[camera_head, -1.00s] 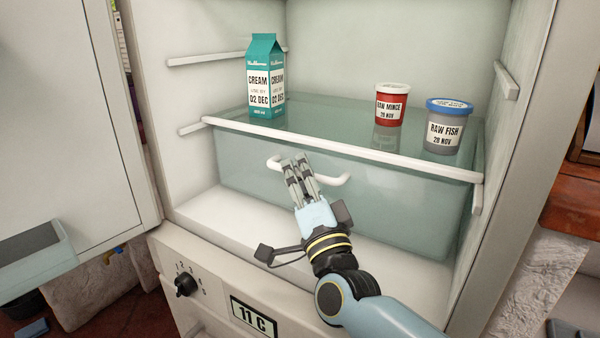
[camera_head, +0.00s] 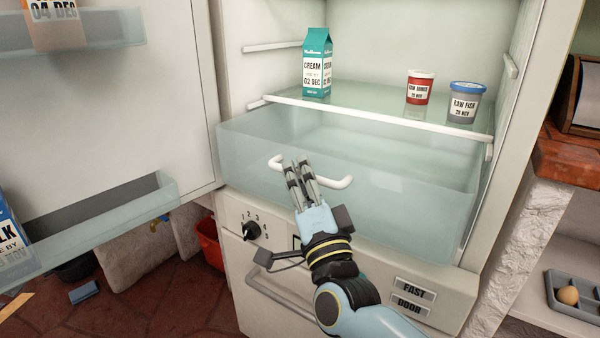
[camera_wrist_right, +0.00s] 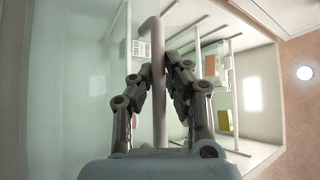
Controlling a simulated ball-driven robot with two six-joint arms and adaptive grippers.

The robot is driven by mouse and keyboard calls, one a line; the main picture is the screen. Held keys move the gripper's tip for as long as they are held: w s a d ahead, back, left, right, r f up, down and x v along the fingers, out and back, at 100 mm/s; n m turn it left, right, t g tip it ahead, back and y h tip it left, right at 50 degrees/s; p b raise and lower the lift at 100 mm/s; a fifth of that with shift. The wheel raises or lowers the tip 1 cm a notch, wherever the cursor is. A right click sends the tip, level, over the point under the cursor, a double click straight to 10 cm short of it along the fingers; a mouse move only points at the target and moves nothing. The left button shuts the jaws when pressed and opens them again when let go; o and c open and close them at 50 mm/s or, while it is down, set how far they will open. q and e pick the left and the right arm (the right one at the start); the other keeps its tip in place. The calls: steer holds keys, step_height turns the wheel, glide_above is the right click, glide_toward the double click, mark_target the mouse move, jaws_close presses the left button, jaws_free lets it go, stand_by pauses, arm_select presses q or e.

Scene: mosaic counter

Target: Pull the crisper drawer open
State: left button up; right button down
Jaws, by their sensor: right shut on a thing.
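The crisper drawer (camera_head: 390,210) is a clear greenish bin, pulled partway out of the fridge below the glass shelf; its inside looks empty. A white bar handle (camera_head: 338,183) runs along its front. My right gripper (camera_head: 298,170) is shut on the handle near its middle. In the right wrist view the handle (camera_wrist_right: 157,60) passes between the fingers of my right gripper (camera_wrist_right: 158,72). My left gripper is in neither view.
On the glass shelf (camera_head: 380,108) stand a cream carton (camera_head: 317,65), a red tub (camera_head: 420,88) and a blue-lidded raw fish tub (camera_head: 464,102). The open fridge door (camera_head: 110,100) with its bins is at left, close to the drawer's left front corner.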

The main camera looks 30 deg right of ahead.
steer(key=c, duration=1.7)
jaws_free()
steer(key=shift+s+f, duration=0.1)
steer(key=shift+f, duration=0.2)
steer(key=shift+o, duration=0.5)
steer(key=shift+r, duration=0.1)
steer(key=v, duration=1.2)
